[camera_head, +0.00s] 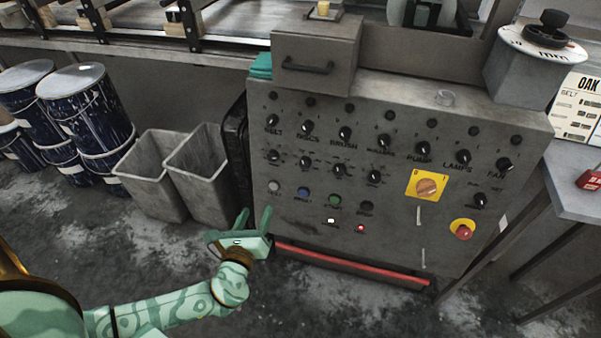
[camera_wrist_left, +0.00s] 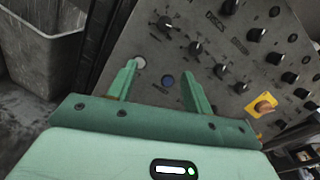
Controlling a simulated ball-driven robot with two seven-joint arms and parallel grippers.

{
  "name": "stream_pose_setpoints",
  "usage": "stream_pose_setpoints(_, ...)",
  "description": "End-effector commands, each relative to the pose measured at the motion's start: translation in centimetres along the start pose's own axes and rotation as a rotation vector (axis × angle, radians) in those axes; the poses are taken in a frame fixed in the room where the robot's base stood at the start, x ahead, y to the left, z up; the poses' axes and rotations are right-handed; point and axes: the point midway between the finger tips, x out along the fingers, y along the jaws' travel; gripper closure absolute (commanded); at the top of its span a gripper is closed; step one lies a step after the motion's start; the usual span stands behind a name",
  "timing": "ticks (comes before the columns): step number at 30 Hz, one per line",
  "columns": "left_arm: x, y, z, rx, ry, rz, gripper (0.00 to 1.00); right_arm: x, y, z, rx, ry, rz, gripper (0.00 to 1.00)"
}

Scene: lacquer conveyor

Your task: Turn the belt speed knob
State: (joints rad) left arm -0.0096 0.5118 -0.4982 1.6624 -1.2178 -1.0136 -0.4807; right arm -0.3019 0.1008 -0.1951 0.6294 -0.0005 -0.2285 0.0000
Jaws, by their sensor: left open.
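The grey control panel (camera_head: 400,240) faces me. Its upper row holds black knobs, with a knob labelled BELT (camera_head: 272,121) at the left end. Below it is a knob with a dial scale (camera_head: 274,156), leftmost in the second row; its label is too small to read. That dial knob also shows in the left wrist view (camera_wrist_left: 165,24), beyond the fingertips. My left gripper (camera_head: 254,214) is open and empty, low at the panel's left edge, below both knobs. Its two fingers (camera_wrist_left: 160,72) point up toward the grey and blue buttons. My right gripper is not in view.
A grey button (camera_head: 274,187) and a blue button (camera_head: 304,193) sit below the dial knobs. A yellow-plated switch (camera_head: 427,187) and a red stop button (camera_head: 463,231) are further right. Grey bins (camera_head: 151,180) and paint-stained drums (camera_head: 85,110) stand left. A table (camera_head: 575,190) is right.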

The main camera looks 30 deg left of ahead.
Motion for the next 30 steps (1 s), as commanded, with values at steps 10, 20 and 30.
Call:
stream_pose_setpoints(10,3.1,-0.2,1.8,0.135,-0.084,0.001,0.49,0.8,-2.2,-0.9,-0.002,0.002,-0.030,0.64)
stream_pose_setpoints(20,11.4,-0.1,2.1,0.133,-0.079,0.004,0.49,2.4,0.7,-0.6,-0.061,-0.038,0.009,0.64)
stream_pose_setpoints(30,16.0,-0.2,2.7,0.133,-0.079,0.003,0.49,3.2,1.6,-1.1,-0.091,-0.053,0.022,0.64)
